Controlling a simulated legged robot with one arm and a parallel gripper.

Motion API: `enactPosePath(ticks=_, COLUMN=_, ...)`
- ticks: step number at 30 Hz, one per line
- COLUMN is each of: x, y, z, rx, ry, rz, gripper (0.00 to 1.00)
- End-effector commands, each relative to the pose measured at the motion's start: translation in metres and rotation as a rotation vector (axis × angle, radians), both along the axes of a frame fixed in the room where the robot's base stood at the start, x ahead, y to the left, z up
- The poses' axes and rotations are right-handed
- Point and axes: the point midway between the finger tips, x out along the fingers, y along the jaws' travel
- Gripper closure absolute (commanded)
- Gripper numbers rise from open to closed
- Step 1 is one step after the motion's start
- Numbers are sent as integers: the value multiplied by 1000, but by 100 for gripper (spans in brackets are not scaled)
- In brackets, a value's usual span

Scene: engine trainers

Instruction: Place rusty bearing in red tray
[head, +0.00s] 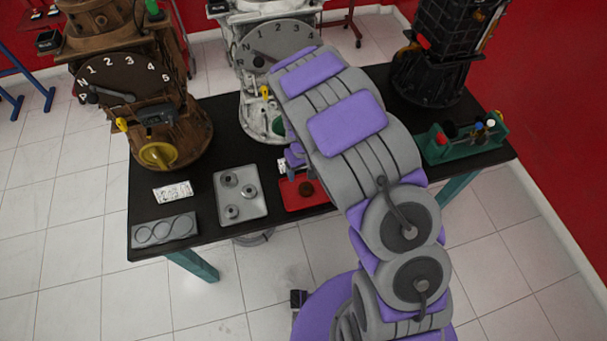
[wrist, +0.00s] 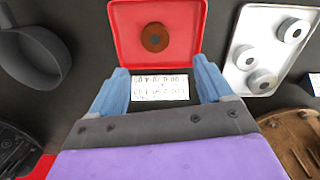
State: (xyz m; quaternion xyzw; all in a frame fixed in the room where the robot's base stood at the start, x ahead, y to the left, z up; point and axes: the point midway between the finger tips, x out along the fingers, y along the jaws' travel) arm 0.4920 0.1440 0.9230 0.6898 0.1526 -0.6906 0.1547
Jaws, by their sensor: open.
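The rusty bearing (head: 305,188) is a brown ring lying in the red tray (head: 290,201) on the black table. The wrist view shows the bearing (wrist: 155,37) flat inside the red tray (wrist: 122,62), around the middle of its floor. My gripper (wrist: 161,72) is open and empty, its two blue fingers apart and pointing toward the near edge of the red tray. The bearing lies beyond the fingertips, touching neither. In the head view my gripper (head: 291,160) is partly hidden by my arm, which also covers the right part of the red tray.
A grey tray (head: 250,208) with several grey bearings stands left of the red tray. A white printed card (wrist: 160,88) lies between my fingers in the wrist view. A brown engine (head: 190,130) and a green toolbox (head: 460,152) stand on the table (head: 205,195).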

Motion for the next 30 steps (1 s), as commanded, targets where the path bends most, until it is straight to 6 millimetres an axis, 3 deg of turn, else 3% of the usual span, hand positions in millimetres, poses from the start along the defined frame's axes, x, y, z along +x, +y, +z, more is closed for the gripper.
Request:
enactPosePath(ticks=10, x=-1, y=-3, z=10, rx=0, ry=1, rz=-3, gripper=20)
enactPosePath(ticks=13, x=-3, y=-9, z=23, rx=0, ry=3, rz=-20, gripper=20)
enactPosePath(ticks=17, x=-13, y=-26, z=62, rx=-2, ry=7, rz=-70, gripper=20)
enactPosePath(ticks=23, x=-49, y=-59, z=131, rx=-1, ry=29, rz=-167, gripper=20)
enactPosePath(ticks=30, x=-111, y=-90, z=197, rx=4, ry=67, rz=-267, gripper=20)
